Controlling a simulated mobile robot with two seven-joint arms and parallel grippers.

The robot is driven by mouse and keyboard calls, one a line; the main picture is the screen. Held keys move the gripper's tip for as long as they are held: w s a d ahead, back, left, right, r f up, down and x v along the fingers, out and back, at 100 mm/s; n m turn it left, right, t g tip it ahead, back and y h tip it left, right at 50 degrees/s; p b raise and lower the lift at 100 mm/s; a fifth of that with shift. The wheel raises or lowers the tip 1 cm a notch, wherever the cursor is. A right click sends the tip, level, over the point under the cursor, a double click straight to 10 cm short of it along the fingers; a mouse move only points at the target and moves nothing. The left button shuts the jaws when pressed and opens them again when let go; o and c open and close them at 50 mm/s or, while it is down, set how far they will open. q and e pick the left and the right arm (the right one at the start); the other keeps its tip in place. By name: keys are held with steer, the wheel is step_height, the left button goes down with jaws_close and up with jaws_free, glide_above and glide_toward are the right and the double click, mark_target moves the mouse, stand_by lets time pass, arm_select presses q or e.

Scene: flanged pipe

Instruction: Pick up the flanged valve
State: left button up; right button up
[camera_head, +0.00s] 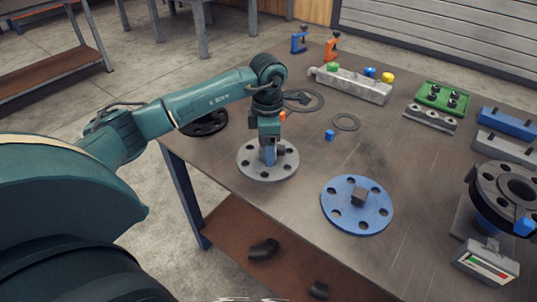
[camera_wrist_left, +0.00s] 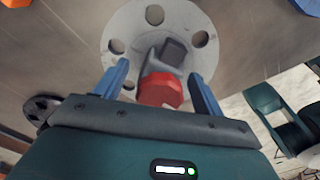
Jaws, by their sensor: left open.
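A round grey flange (camera_head: 252,168) with bolt holes lies flat on the table's near left part; it fills the top of the left wrist view (camera_wrist_left: 120,28). A dark grey block-like part (camera_wrist_left: 172,50) and a red cylindrical part (camera_wrist_left: 160,90) stand over its middle, and this looks like the flanged valve. My left gripper (camera_head: 270,157) points down over the flange. In the left wrist view its blue fingers (camera_wrist_left: 157,76) are open, one on each side of the red part, with gaps visible. In the head view the gripper hides most of the valve's middle. My right gripper is not in view.
A blue flange (camera_head: 336,211) with a dark cube lies to the right. A black flange (camera_head: 205,124) sits under my arm. A ring (camera_head: 346,122), a small blue block (camera_head: 329,135), a grey manifold (camera_head: 352,84) and a green tray (camera_head: 443,97) lie farther back. A flanged pipe (camera_head: 490,184) stands at right.

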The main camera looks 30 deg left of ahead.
arm_select(q)
jaws_close()
steer(key=shift+r, duration=0.15)
stand_by(0.5)
